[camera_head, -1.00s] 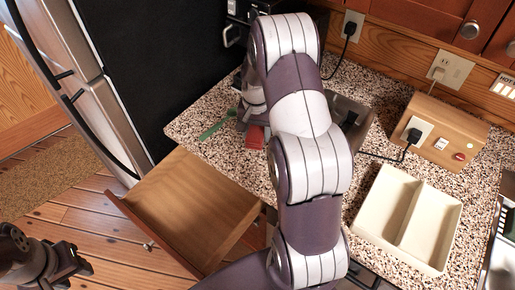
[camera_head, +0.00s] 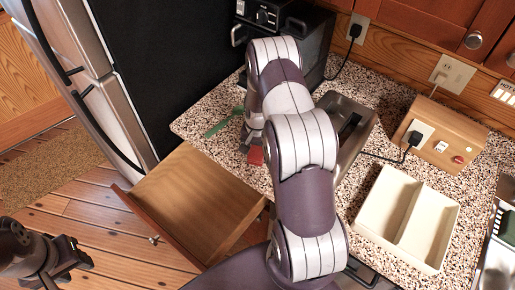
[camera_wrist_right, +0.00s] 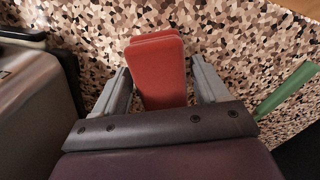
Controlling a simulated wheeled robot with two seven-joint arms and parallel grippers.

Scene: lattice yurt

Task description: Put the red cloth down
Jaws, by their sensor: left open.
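The red cloth (camera_wrist_right: 160,70) is a folded, block-like piece between the two fingers of my right gripper (camera_wrist_right: 159,64) in the right wrist view. The fingers stand on either side of it, close to its edges, and appear shut on it. In the head view a small part of the red cloth (camera_head: 256,156) shows below my right gripper (camera_head: 252,140), low over the speckled counter (camera_head: 205,143). My arm hides the rest. I cannot tell whether the cloth touches the counter. My left gripper (camera_head: 75,262) is open and empty at the lower left, over the floor.
A green strip (camera_head: 222,125) lies on the counter left of my right gripper; it also shows in the right wrist view (camera_wrist_right: 287,91). An open drawer (camera_head: 195,200) juts out below. A metal pan (camera_head: 350,125) and a cream divided tray (camera_head: 440,240) stand to the right.

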